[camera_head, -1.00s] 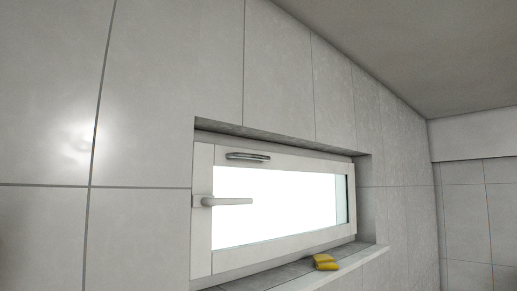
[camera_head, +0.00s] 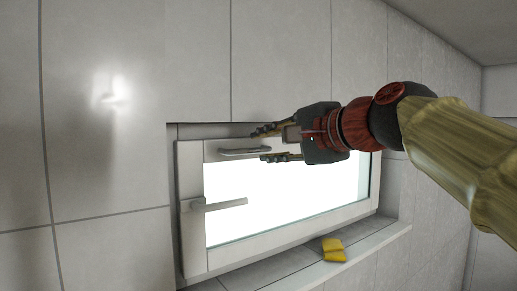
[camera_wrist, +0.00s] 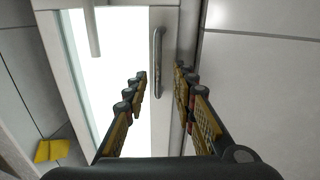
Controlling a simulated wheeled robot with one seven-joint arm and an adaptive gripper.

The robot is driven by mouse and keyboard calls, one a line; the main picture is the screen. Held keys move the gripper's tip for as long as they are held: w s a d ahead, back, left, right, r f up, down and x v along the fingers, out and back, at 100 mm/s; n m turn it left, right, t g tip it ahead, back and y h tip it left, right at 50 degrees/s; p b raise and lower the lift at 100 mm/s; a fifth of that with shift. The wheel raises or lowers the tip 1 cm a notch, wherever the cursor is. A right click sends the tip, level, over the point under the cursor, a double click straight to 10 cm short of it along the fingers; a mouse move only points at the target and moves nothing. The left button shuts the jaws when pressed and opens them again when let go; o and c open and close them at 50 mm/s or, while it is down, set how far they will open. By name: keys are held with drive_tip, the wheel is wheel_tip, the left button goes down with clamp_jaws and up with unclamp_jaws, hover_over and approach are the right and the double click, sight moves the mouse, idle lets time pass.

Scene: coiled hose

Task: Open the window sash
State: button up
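The window sash (camera_head: 192,240) has a pale frame around a bright pane, set in a tiled wall recess; it looks closed. A lever handle (camera_head: 222,204) sits on its left side and points right, roughly level. A metal bar pull (camera_head: 245,151) is fixed on the sash's top rail. My gripper (camera_head: 262,144) is open and empty, just right of the bar pull, fingers pointing left. In the wrist view the bar pull (camera_wrist: 158,62) lies ahead, between the lines of the two fingers (camera_wrist: 160,82). I cannot tell whether they touch it.
A yellow cloth or sponge (camera_head: 334,249) lies on the sill (camera_head: 290,270) below the sash; it also shows in the wrist view (camera_wrist: 52,150). The recess edge (camera_head: 210,124) runs close above the gripper.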

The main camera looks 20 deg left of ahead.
sight(248, 151)
drive_tip(key=shift+m, duration=0.3)
drive_tip(key=p+x, duration=0.1)
drive_tip(key=x, duration=0.3)
drive_tip(key=p+x, duration=0.1)
drive_tip(key=x, duration=0.3)
drive_tip(key=shift+a+f, duration=0.2)
drive_tip(key=shift+f, duration=0.05)
drive_tip(key=shift+c, duration=0.6)
clamp_jaws()
